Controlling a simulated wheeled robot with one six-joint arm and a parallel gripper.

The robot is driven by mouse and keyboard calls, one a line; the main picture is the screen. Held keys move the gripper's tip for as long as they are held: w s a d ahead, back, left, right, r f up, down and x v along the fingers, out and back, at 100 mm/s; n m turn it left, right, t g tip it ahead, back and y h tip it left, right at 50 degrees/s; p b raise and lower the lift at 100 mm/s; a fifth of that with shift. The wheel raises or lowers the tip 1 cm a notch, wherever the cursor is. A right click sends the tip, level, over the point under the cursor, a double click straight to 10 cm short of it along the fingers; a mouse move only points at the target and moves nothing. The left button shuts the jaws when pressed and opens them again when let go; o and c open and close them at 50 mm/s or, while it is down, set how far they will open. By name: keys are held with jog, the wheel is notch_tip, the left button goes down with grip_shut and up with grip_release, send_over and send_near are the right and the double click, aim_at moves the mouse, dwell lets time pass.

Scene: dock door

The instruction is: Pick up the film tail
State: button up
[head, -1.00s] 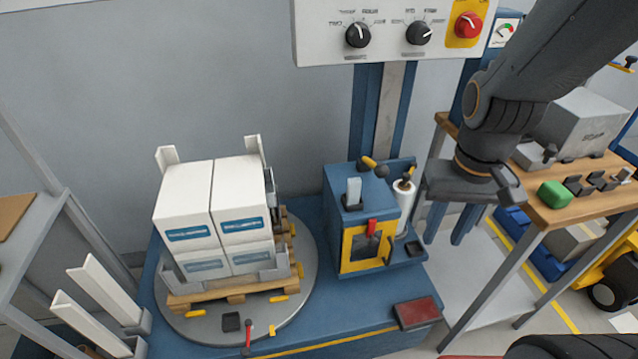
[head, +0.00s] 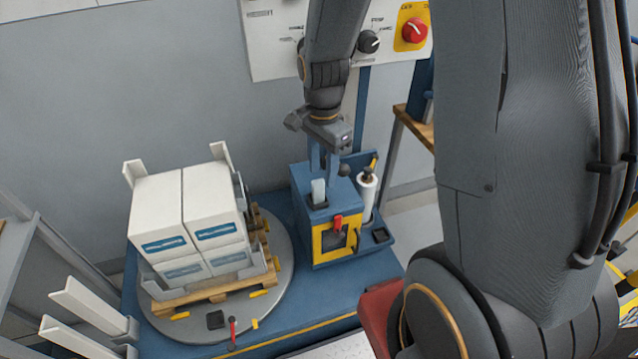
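A small pale upright tab, which looks like the film tail (head: 318,191), stands up from a dark slot on top of the blue box (head: 308,228). A white film roll (head: 367,194) stands on the box's right side. My gripper (head: 323,176) points down over the top of the box. Its two bluish fingers are apart with nothing seen between them. The fingertips appear just above or behind the tab; I cannot tell whether they touch it.
White cartons (head: 190,221) on a wooden pallet stand on the round turntable (head: 268,306) to the left. A control panel (head: 272,42) hangs behind my arm. A red pad (head: 378,309) at the front right is partly hidden by my arm.

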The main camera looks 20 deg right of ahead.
aim_at(318, 181)
jog(key=w+m, duration=0.1)
jog(key=w+m+p, duration=0.1)
jog(key=m, duration=0.1)
jog(key=shift+w+f+m, duration=0.1)
jog(key=shift+f+m, duration=0.2)
jog(key=shift+f, duration=0.1)
jog(key=shift+f+p, duration=0.15)
jog(key=shift+p, duration=0.15)
jog(key=shift+w+a+f+p, duration=0.1)
jog(key=shift+f+p, duration=0.6)
jog(key=shift+f, duration=1.25)
jog(key=shift+w+f+p, duration=0.1)
jog(key=shift+f+p, duration=0.55)
jog(key=shift+f, duration=1.25)
grip_shut()
